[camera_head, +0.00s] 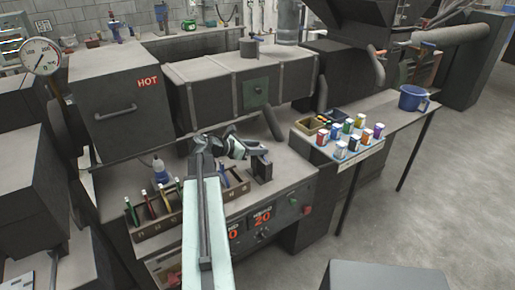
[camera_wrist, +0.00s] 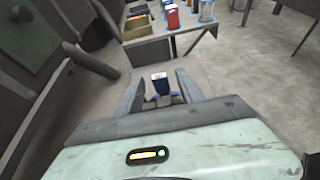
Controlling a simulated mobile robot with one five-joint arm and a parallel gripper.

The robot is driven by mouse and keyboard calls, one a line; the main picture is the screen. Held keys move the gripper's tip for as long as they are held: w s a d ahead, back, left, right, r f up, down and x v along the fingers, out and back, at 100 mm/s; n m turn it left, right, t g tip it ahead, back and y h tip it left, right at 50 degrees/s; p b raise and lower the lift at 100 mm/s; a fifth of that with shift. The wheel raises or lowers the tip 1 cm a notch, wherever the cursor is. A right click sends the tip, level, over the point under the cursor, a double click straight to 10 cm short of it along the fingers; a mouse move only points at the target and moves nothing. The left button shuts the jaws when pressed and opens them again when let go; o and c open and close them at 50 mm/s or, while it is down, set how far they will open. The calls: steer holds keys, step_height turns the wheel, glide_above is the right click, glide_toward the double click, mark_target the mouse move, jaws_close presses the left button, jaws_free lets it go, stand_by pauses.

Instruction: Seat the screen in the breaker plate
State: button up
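My gripper (camera_head: 252,149) is over the right part of the dark console top in the head view. In the wrist view my gripper (camera_wrist: 160,80) has its two fingers spread apart. A small dark-blue block with a pale top (camera_wrist: 160,82) shows between them, with gaps at its sides; I cannot tell its distance. A dark upright block (camera_head: 263,167) stands on the console right beside the gripper in the head view. I cannot make out the screen or the breaker plate in either view.
A rack of coloured tubes (camera_head: 150,224) stands left on the console. A narrow table to the right (camera_head: 388,118) carries several coloured-label canisters (camera_head: 341,143), an open box and a blue mug (camera_head: 412,98). A box marked HOT (camera_head: 115,112) stands behind left. Floor is clear at right.

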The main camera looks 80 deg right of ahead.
steer(key=shift+r, duration=0.2)
steer(key=p+v, duration=0.5)
steer(key=v, duration=0.7)
